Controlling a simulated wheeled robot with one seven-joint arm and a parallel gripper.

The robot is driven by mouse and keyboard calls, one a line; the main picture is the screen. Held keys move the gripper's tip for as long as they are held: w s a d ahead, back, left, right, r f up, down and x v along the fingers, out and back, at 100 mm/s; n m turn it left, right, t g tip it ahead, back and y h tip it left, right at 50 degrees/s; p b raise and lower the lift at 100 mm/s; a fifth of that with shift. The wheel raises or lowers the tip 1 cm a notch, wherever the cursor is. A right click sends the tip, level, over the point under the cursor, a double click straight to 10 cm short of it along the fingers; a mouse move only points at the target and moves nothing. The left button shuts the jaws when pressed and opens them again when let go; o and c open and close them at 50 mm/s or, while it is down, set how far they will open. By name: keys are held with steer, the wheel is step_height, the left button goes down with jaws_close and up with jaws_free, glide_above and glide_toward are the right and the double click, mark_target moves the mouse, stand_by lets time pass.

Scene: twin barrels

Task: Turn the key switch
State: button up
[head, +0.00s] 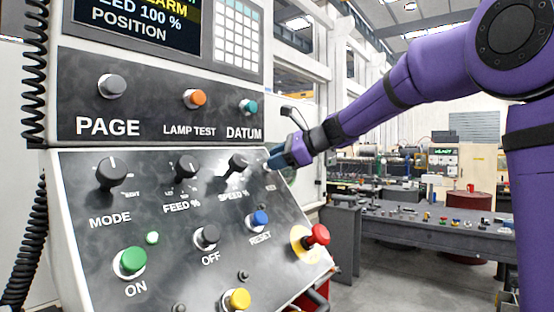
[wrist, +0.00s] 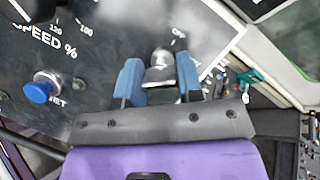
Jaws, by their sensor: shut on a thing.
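The key switch (wrist: 160,70) is a silver metal piece on the dark control panel, seen in the wrist view. My gripper (wrist: 159,82) has its two blue fingers on either side of it and is shut on it. A small white mark and short lettering sit on the panel beside the switch. In the head view my gripper (head: 279,158) is at the panel's right edge, right of the SPEED % knob (head: 236,165). The key switch is hidden behind the fingers there, and its angle is hard to tell.
The blue RESET button (head: 260,219) is below my gripper, and the red emergency stop (head: 317,235) is lower right. The MODE knob (head: 112,173) and FEED % knob (head: 185,167) are to the left. A grey workbench (head: 420,233) stands behind on the right.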

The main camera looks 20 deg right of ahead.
steer(key=n+g, duration=0.1)
steer(key=n, duration=0.2)
steer(key=n+g, duration=0.1)
steer(key=n, duration=0.2)
steer(key=shift+n+g+h, duration=0.3)
steer(key=shift+n+g, duration=0.3)
steer(key=shift+n, duration=1.4)
steer(key=o, duration=0.9)
steer(key=shift+o, duration=0.2)
steer(key=v, duration=1.1)
